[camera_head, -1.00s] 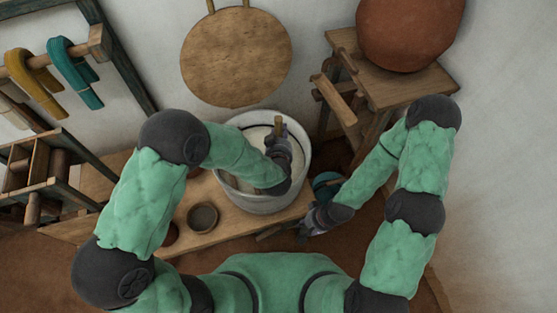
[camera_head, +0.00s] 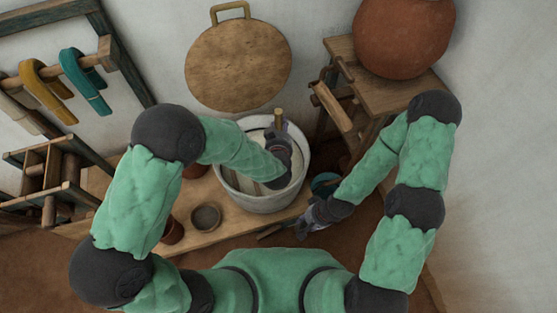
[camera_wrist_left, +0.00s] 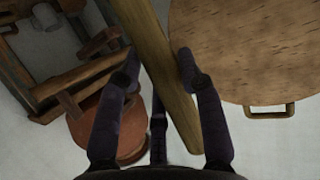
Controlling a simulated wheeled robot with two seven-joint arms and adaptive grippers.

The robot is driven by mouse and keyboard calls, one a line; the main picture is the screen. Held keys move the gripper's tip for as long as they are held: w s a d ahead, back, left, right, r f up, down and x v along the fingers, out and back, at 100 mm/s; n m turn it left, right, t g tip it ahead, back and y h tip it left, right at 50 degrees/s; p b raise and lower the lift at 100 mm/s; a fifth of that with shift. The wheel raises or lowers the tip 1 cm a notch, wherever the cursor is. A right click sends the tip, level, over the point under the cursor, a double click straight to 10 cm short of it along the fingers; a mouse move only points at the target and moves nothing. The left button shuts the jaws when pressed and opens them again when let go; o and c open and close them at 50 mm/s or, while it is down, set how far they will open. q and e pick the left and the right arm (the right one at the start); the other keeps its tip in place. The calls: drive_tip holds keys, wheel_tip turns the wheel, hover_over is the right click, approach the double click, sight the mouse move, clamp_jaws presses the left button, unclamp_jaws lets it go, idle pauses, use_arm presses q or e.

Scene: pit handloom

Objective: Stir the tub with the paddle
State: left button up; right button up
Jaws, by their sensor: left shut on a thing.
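The grey-white tub (camera_head: 262,202) stands at the back of the low wooden bench, with pale content inside. The wooden paddle's (camera_head: 278,117) upper end sticks up near the tub's far rim; its lower part is hidden by my arm. My left gripper (camera_head: 276,132) is over the tub, shut on the paddle shaft. In the left wrist view the shaft (camera_wrist_left: 155,55) runs between the fingers (camera_wrist_left: 160,72). My right gripper (camera_head: 304,222) is low beside the bench's right end, apart from the tub; its fingers are too small to read.
The bench (camera_head: 235,228) holds a small dark bowl (camera_head: 205,217) and a reddish pot (camera_head: 171,231). A round wooden board (camera_head: 238,65) hangs behind. A clay pot (camera_head: 403,35) sits on a wooden stand (camera_head: 375,88) at right. A yarn rack (camera_head: 80,72) stands left.

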use_arm(q)
wheel_tip(320, 180, up, 14)
drive_tip(key=p, duration=1.1)
drive_tip(key=shift+r, duration=0.2)
drive_tip(key=shift+f, duration=0.1)
idle(0.5)
